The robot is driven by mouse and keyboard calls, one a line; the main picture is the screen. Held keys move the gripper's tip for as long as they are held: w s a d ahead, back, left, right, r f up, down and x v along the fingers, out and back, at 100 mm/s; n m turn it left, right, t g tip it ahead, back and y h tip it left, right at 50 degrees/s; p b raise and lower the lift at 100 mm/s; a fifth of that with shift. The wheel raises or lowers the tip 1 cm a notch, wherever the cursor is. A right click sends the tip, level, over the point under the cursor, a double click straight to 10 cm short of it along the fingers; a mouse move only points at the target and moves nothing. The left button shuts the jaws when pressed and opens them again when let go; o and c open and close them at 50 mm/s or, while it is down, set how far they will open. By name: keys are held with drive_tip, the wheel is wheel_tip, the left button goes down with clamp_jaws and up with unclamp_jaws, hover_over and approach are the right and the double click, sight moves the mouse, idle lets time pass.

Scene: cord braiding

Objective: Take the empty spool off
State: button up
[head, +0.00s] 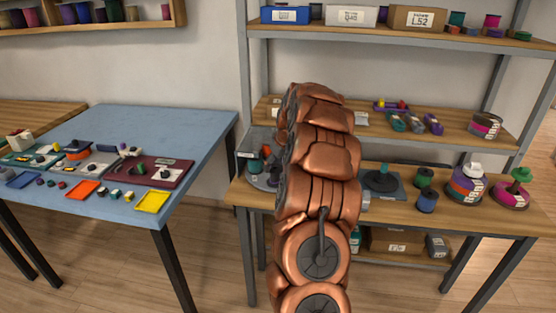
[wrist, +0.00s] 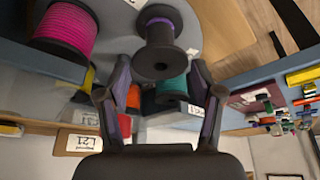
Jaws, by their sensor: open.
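In the wrist view a dark spool (wrist: 159,38) with a bare purple-grey core and no cord showing stands on a grey round plate (wrist: 118,20). My gripper (wrist: 160,78) is open, with one finger on either side just short of this spool. Nothing is between the fingertips, and no contact is visible. Spools with magenta (wrist: 66,28), orange (wrist: 133,97) and teal (wrist: 171,92) cord are around it. In the head view my copper arm covers the middle and hides my gripper. Part of a grey device with spools (head: 262,172) shows left of the arm.
A blue table (head: 160,125) with trays and small parts stands at left. Shelves rise behind.

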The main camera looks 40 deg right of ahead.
sight(275, 168)
drive_tip(key=p+x, duration=0.1)
drive_tip(key=x, duration=0.4)
drive_tip(key=shift+w+f, duration=0.1)
drive_tip(key=shift+f, duration=0.25)
drive_tip(key=c, duration=1)
drive_tip(key=o, duration=0.7)
drive_tip(key=shift+c, duration=0.2)
drive_tip(key=c, duration=0.6)
drive_tip(key=shift+c, duration=0.2)
drive_tip(key=shift+r, duration=0.2)
